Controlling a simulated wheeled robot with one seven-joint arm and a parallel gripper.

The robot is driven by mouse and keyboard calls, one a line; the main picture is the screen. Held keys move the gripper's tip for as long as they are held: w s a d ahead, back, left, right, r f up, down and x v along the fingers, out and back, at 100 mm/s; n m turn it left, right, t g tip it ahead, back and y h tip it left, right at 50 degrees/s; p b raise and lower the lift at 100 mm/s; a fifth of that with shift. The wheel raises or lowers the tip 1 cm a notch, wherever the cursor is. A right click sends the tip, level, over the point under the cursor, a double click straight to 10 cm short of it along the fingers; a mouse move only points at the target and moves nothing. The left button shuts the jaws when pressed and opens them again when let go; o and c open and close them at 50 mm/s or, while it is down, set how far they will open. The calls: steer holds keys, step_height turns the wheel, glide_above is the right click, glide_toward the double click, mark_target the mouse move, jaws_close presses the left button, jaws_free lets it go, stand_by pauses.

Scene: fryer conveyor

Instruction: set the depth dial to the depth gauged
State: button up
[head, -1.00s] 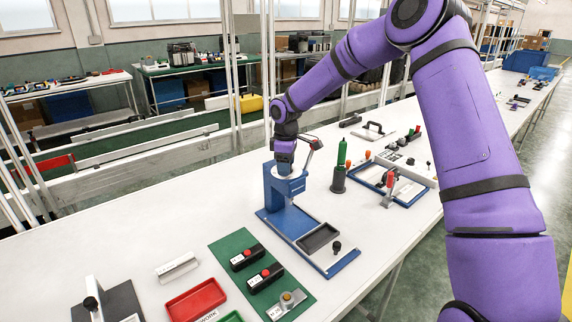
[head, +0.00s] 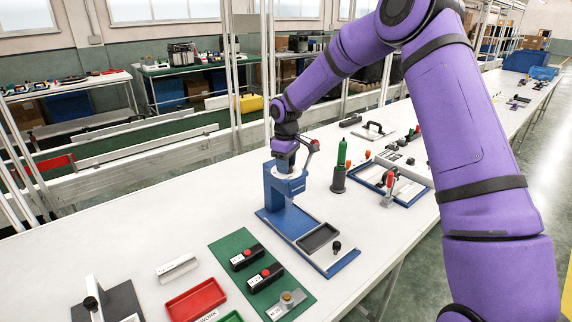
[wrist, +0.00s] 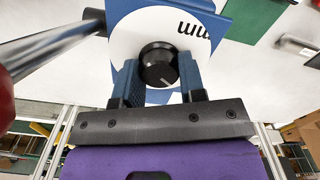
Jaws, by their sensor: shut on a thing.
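The depth dial is a black knob (wrist: 158,64) on a white disc (wrist: 126,42) marked "mm" in the wrist view. A pale line shows on the knob's face. The disc sits on top of a blue stand (head: 277,194) with a lever in the head view. My gripper (wrist: 160,72) is shut on the knob, one blue finger on each side. In the head view my gripper (head: 287,160) points down onto the stand's top. Most of the disc's scale is hidden or out of frame, so I cannot read the setting.
The stand's lever has a red grip (head: 314,145) close to the right of my wrist. A green-topped bottle (head: 340,168) stands to the right. A green mat (head: 235,243) with black gauge-like blocks and a red tray (head: 195,300) lie in front. Table to the left is clear.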

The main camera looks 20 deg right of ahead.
steer(key=m, duration=0.4)
steer(key=shift+m, duration=0.3)
steer(key=m, duration=0.5)
steer(key=shift+w, duration=0.1)
steer(key=m, duration=0.5)
steer(key=shift+d+m, duration=0.1)
steer(key=shift+m, duration=2.9)
steer(key=o, duration=0.9)
